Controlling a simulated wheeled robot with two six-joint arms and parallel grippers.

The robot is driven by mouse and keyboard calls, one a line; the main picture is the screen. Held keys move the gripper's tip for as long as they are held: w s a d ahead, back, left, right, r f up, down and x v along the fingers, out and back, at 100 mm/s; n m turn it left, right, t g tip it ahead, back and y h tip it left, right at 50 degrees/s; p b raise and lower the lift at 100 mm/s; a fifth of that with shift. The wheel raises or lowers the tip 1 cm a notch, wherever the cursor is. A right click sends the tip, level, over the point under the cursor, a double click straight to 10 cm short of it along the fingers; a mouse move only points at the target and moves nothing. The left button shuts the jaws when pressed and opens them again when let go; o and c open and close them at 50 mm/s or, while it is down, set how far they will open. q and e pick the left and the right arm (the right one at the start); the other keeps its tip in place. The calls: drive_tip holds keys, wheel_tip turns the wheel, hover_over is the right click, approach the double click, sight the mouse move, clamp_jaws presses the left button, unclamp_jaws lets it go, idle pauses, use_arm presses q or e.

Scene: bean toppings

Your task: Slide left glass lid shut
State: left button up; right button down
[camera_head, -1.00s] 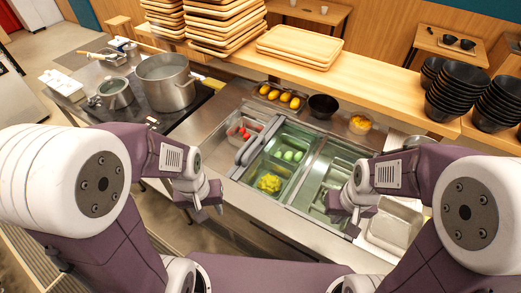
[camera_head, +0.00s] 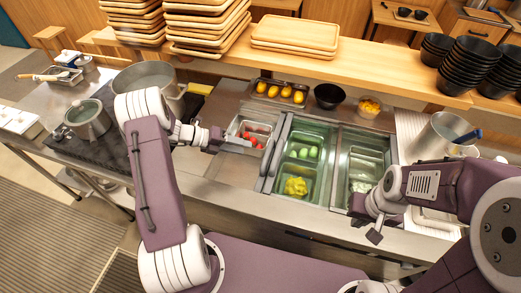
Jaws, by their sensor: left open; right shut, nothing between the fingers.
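The topping counter's left well holds green pieces (camera_head: 302,152) and yellow pieces (camera_head: 296,186) in metal pans. A grey frame and handle (camera_head: 271,158), seemingly the left glass lid's, runs along the well's left side. The clear glass is hard to make out, so I cannot tell how much of the well it covers. My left gripper (camera_head: 214,140) is open, left of this handle and close beside the pan of red pieces (camera_head: 254,132), apart from the handle. My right gripper (camera_head: 377,232) is shut and empty at the front of the right well (camera_head: 361,150).
A black bowl (camera_head: 329,96), a row of yellow items (camera_head: 280,92) and a small orange-filled bowl (camera_head: 370,106) stand behind the wells. A tall pot (camera_head: 438,133) is to the right. A wooden shelf (camera_head: 375,74) with trays and bowls runs behind. Pots stand at left.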

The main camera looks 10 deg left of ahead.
use_arm(q)
drive_tip(key=p+x, duration=0.2)
drive_tip(key=x, duration=0.7)
drive_tip(key=shift+d, duration=0.25)
drive_tip(key=shift+w+a, duration=0.1)
drive_tip(key=shift+a, duration=0.05)
drive_tip(key=shift+c, duration=0.5)
clamp_jaws()
use_arm(e)
drive_tip(key=shift+d+r, duration=0.25)
drive_tip(key=shift+r, duration=0.2)
drive_tip(key=shift+d+r, duration=0.2)
drive_tip(key=shift+r, duration=0.25)
use_arm(q)
drive_tip(key=shift+f, duration=0.1)
use_arm(e)
drive_tip(key=shift+w, duration=0.1)
